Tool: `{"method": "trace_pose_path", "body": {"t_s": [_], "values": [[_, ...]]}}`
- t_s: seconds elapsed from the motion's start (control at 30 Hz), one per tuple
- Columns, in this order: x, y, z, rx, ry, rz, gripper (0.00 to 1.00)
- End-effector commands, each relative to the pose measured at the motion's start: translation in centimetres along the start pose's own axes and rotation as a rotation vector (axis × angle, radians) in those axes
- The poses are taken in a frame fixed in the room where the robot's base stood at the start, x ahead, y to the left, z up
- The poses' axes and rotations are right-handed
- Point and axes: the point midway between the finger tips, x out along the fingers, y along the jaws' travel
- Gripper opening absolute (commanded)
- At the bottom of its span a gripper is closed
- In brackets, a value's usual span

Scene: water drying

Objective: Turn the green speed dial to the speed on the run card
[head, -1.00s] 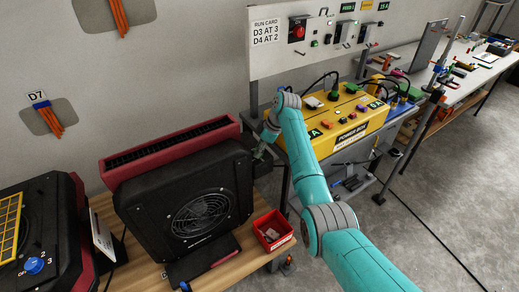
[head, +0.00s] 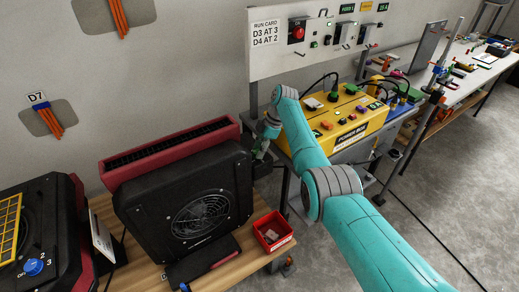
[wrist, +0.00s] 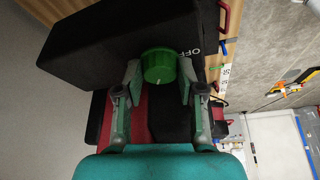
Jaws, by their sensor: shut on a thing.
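The green speed dial (wrist: 158,66) sits on the black side of a dryer in the wrist view, with the word OFF printed to its right. My gripper (wrist: 158,80) has one finger on each side of the dial and is shut on it. A small pale mark shows on the dial; its number setting cannot be read. In the head view my gripper (head: 262,150) is at the right side of the black and red dryer (head: 135,205), and the dial is hidden. The run card (head: 265,33) on the white panel reads D3 AT 3, D4 AT 2.
A second dryer with a blue dial (head: 34,266) stands at the left. A red bin (head: 272,231) is on the wooden bench in front of my gripper. A yellow power box (head: 340,125) stands to the right, beyond my arm. Open floor lies at the right.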

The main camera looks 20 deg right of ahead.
Motion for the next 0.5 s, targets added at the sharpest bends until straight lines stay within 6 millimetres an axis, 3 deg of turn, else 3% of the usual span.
{"method": "trace_pose_path", "body": {"t_s": [0.27, 0.3, 0.33, 0.5], "values": [[-0.02, 0.01, 0.07, 0.0, -0.002, 0.001, 0.04], [-0.02, 0.01, 0.08, 0.001, -0.002, 0.001, 0.41], [-0.02, 0.02, 0.08, 0.001, -0.002, 0.001, 0.48], [-0.01, 0.01, 0.06, 0.001, -0.001, 0.001, 0.49]]}}
